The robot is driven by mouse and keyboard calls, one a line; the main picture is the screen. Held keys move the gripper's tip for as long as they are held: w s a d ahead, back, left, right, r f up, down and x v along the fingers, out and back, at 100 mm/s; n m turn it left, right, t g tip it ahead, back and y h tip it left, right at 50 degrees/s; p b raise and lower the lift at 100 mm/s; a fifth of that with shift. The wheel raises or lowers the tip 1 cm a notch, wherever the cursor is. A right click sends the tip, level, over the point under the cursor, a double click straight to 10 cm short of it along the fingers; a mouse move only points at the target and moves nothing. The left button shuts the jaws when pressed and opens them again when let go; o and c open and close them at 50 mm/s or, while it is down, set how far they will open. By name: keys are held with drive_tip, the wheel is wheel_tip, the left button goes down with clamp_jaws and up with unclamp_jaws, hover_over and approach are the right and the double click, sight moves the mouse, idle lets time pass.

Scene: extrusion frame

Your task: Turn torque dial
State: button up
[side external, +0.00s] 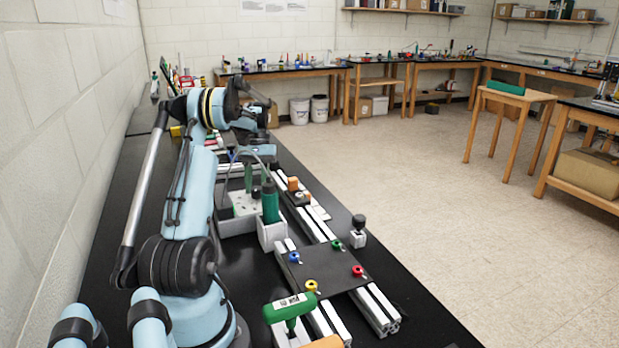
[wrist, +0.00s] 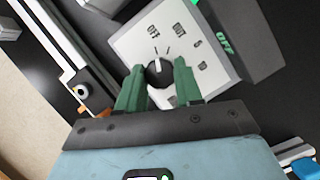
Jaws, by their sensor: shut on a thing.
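The torque dial (wrist: 156,64) is a round black knob with a white pointer, set in a light grey panel (wrist: 133,42) printed with dark marks. In the wrist view the pointer aims up the picture, between short tick lines. My gripper (wrist: 158,76) has green fingers, one on each side of the dial, and is shut on it. In the side view the light grey box (side external: 243,204) stands on the black bench behind a green-handled tool, and the dial itself is too small to make out.
A green-handled tool (side external: 270,203) stands in a white holder (side external: 271,236) close to the box. Aluminium extrusions and a dark plate (side external: 325,267) with coloured knobs lie nearer the camera. A dark block (wrist: 235,40) with green lettering adjoins the panel on the right.

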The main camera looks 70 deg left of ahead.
drive_tip(key=o, duration=1)
drive_tip(key=shift+o, duration=0.2)
drive_tip(key=v, duration=0.7)
drive_tip(key=shift+r, duration=0.25)
drive_tip(key=shift+a, duration=0.1)
